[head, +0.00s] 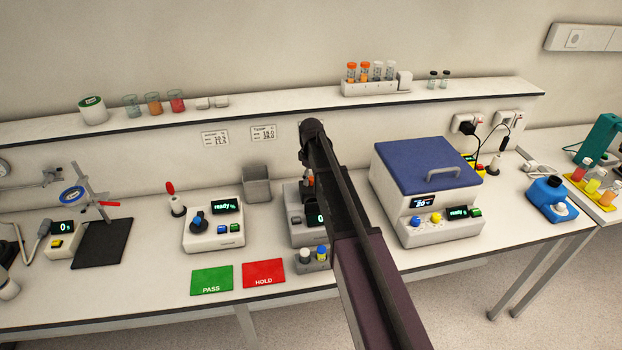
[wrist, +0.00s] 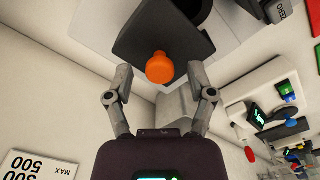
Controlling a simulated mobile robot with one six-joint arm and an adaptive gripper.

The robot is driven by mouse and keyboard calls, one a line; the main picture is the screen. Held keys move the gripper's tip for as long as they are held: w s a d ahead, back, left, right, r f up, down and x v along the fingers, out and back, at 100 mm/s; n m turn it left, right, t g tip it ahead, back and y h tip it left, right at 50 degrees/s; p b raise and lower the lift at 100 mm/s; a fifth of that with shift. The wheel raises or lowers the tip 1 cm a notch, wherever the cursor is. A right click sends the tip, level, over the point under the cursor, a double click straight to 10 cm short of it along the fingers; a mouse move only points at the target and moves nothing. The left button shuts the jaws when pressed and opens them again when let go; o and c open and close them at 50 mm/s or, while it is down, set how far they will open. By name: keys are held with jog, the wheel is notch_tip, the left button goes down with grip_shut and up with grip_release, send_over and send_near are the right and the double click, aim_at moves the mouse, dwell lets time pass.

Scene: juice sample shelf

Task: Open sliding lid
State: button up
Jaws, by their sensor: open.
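My gripper (wrist: 160,80) is open in the wrist view, one finger on each side of an orange knob (wrist: 160,66). Gaps show between the knob and both fingers, so it is not clamped. The knob stands on a dark flat panel (wrist: 128,40), which looks like the lid. In the head view my arm covers most of the grey device (head: 303,234) at mid-bench, and the gripper and knob are mostly hidden there. How far open the lid stands cannot be told.
A box with a blue handled top (head: 410,160) stands right of my arm. A grey bin (head: 257,184) and a white device (head: 213,236) stand to the left. Green (head: 211,280) and red (head: 263,273) mats lie in front. A shelf (head: 250,113) with tubes runs behind.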

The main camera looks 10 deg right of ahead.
grip_shut()
jog(key=shift+w, duration=2.1)
grip_release()
jog(key=shift+s, duration=0.2)
